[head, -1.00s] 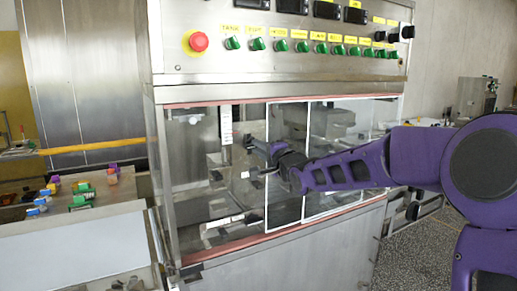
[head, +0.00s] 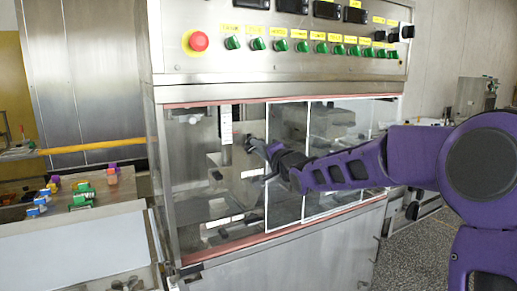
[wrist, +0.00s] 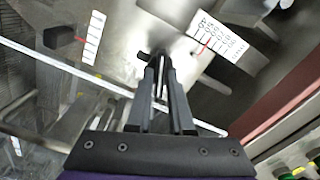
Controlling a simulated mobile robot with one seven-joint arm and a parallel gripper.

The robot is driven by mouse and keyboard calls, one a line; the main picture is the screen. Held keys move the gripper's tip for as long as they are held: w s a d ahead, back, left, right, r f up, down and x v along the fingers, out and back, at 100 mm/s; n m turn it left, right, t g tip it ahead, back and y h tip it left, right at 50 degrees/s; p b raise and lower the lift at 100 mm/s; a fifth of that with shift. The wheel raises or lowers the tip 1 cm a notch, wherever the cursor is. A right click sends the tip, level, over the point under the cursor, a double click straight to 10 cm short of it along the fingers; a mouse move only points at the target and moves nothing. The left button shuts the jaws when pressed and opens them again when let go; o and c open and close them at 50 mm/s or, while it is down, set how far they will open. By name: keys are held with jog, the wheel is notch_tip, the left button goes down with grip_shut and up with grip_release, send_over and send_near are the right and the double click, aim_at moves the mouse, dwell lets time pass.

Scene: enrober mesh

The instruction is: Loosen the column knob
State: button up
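My gripper (wrist: 160,66) reaches in at the machine's glazed front, near a dark column knob (wrist: 146,56) beside a numbered scale. In the wrist view the fingers are close together, with a narrow gap. Their tips overlap the knob, and I cannot tell whether they grip it or stand just in front. The knob is partly hidden by the fingertips. In the head view my gripper (head: 254,145) is beside a dark knob (head: 238,139), right of the white scale strip (head: 226,125).
A second black knob (wrist: 62,38) sits beside another scale (wrist: 94,36) with a red pointer. White-framed panes (head: 335,145) stand around my forearm. Green switches (head: 280,45) and a red stop button (head: 199,41) are above. A table with small coloured items (head: 82,197) is at left.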

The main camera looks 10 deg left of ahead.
jog(key=o, duration=0.3)
jog(key=p+v, duration=0.2)
jog(key=v, duration=1.5)
jog(key=shift+s+d+p, duration=0.15)
jog(key=shift+s+p, duration=0.05)
jog(key=shift+p, duration=0.2)
